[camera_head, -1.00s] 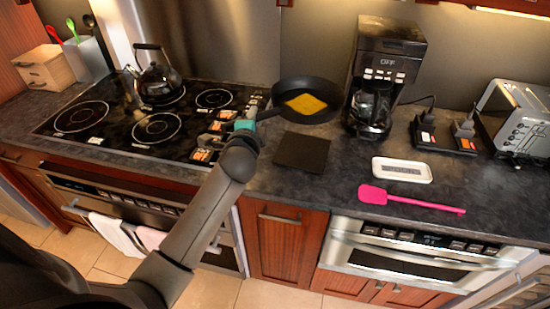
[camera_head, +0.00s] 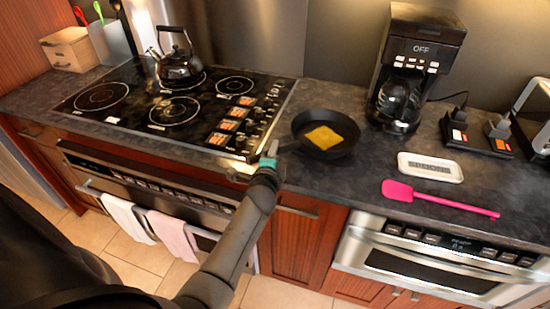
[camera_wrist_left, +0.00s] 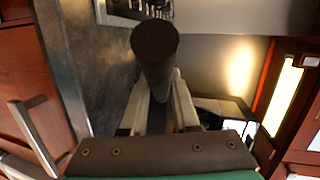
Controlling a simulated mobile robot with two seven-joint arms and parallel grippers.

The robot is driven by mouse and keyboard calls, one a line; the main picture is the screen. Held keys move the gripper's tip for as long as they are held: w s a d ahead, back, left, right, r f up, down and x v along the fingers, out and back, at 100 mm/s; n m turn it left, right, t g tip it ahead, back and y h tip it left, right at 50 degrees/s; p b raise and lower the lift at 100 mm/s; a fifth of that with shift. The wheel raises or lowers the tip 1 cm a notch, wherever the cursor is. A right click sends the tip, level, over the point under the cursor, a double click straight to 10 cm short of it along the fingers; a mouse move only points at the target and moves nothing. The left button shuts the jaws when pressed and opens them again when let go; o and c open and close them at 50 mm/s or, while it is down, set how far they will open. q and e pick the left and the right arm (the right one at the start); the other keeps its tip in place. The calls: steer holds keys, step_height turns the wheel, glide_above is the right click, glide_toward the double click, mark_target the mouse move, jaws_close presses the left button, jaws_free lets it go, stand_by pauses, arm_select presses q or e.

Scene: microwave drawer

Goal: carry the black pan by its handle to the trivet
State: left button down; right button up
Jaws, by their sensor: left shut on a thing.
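The black pan (camera_head: 311,122) is at the counter right of the stove, with a flat yellow-orange piece (camera_head: 324,138) in it. My left gripper (camera_head: 274,150) is shut on the pan's handle, at the left of the pan near the counter's front edge. In the left wrist view the dark round handle (camera_wrist_left: 155,45) lies between the pale fingers. The pan looks level and low; whether it touches what is below cannot be told. The dark square trivet is not visible now; the pan covers the area where it lay. My right gripper is not in view.
A coffee maker (camera_head: 412,65) stands close behind the pan to the right. A white dish (camera_head: 430,167) and a pink spatula (camera_head: 438,198) lie to its right. The stove (camera_head: 150,112) with a kettle (camera_head: 180,68) is to the left.

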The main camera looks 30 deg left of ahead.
arm_select(q)
steer(key=shift+w+f, duration=0.15)
steer(key=c, duration=1.1)
jaws_free()
steer(key=shift+f, duration=0.2)
steer(key=o, duration=0.4)
steer(key=shift+o, duration=0.2)
steer(key=p+v, duration=0.1)
steer(key=v, duration=1.1)
